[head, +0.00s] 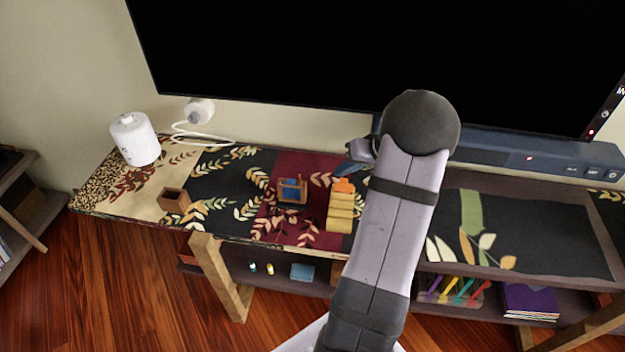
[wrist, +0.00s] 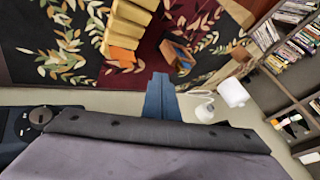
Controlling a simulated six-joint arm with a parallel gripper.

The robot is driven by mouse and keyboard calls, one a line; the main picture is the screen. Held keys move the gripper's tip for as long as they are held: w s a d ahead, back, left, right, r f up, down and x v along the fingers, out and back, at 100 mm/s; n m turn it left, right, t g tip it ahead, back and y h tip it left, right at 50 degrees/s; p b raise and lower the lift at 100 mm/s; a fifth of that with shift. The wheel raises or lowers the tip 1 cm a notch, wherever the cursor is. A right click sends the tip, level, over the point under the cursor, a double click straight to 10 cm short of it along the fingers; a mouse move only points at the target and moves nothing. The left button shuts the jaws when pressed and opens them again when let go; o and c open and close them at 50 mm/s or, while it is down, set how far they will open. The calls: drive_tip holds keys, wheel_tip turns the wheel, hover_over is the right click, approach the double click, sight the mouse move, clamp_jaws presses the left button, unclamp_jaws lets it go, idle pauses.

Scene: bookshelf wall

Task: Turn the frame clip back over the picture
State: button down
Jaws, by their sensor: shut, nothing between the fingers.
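A small wooden-edged object with a blue face (head: 292,190), which looks like the picture frame, lies on the dark red part of the shelf-top cloth. It also shows in the wrist view (wrist: 180,52), upper middle. The clip is too small to make out in either view. My gripper (head: 356,171) is shut and empty, above the shelf top to the right of the frame in the head view. In the wrist view its blue-grey fingertips (wrist: 160,76) are together, below and left of the frame and apart from it. My arm hides part of the shelf in the head view.
A yellow stepped block with an orange piece (head: 341,211) stands close right of the frame. A brown open box (head: 173,200), white cylinder (head: 135,138) and white corded device (head: 199,111) are left. A large black screen (head: 300,50) and soundbar (head: 520,158) are behind.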

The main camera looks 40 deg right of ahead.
sight(301, 185)
drive_tip(key=shift+w+a+f+p, duration=0.8)
drive_tip(key=shift+w+a+f, duration=0.15)
drive_tip(key=shift+w+f, duration=0.4)
drive_tip(key=shift+w+a+f+p, duration=0.75)
drive_tip(key=shift+w+a+f, duration=0.15)
drive_tip(key=shift+w+f, duration=0.4)
drive_tip(key=shift+w+a+f+p, duration=0.8)
drive_tip(key=shift+w+a+f, duration=0.15)
drive_tip(key=shift+w+f, duration=0.35)
drive_tip(key=shift+f, duration=0.1)
drive_tip(key=b, duration=0.3)
drive_tip(key=shift+w+a+f+m, duration=0.1)
drive_tip(key=shift+a+f+m, duration=0.15)
drive_tip(key=shift+a+m, duration=0.15)
drive_tip(key=m+b, duration=0.1)
drive_tip(key=b, duration=0.1)
drive_tip(key=h+b, duration=0.1)
drive_tip(key=b, duration=0.1)
drive_tip(key=shift+a+r+m, duration=0.1)
drive_tip(key=shift+a+m, duration=0.3)
drive_tip(key=shift+r+h+b, duration=0.1)
drive_tip(key=shift+h+b, duration=0.3)
drive_tip(key=shift+b, duration=0.05)
drive_tip(key=shift+a, duration=0.1)
